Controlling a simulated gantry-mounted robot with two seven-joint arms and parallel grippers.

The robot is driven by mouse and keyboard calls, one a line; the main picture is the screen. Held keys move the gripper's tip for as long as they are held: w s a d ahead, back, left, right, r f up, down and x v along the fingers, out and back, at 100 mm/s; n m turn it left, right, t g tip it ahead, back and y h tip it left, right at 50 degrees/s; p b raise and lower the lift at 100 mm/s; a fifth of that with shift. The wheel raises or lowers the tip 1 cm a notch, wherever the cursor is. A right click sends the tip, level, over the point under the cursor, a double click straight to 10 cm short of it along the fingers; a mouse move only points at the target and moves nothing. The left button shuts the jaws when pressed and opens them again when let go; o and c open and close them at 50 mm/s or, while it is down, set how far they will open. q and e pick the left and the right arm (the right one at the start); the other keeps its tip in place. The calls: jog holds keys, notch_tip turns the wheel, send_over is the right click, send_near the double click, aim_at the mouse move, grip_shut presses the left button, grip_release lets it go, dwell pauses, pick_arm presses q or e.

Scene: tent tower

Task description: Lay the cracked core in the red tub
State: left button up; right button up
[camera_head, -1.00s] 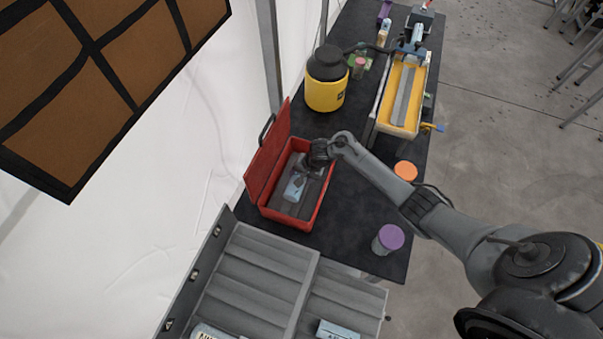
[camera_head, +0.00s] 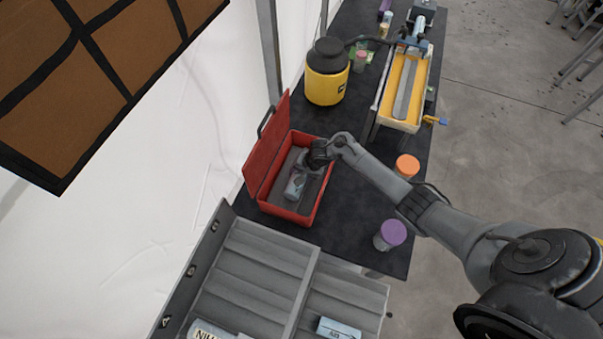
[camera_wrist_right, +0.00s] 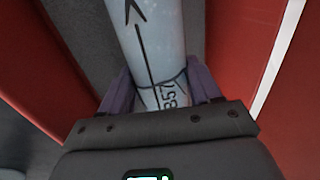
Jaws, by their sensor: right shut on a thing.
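The red tub (camera_head: 264,208) stands on the dark table with its lid (camera_head: 264,150) open to the left. My right gripper (camera_head: 301,172) reaches into the tub from the upper right. It is shut on a pale grey-blue core (camera_head: 293,188), which lies within the tub's walls. In the right wrist view my right gripper (camera_wrist_right: 160,90) has one purple finger on each side of the core (camera_wrist_right: 157,45). The core carries a black arrow, digits and a thin dark line across it near the fingers. I cannot tell whether it touches the tub floor. My left gripper is out of view.
A grey core box (camera_head: 254,263) with cores at its near end stands below the tub. A purple-lidded jar (camera_head: 391,235) and an orange-lidded jar (camera_head: 407,166) stand right. A yellow container (camera_head: 327,88) and a yellow-trayed machine (camera_head: 402,92) stand behind.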

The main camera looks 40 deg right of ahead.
dwell(0.6)
jog(key=o, duration=1.5)
jog(key=shift+w, duration=0.1)
jog(key=p+v, duration=0.3)
jog(key=v, duration=0.8)
jog(key=shift+f, duration=0.1)
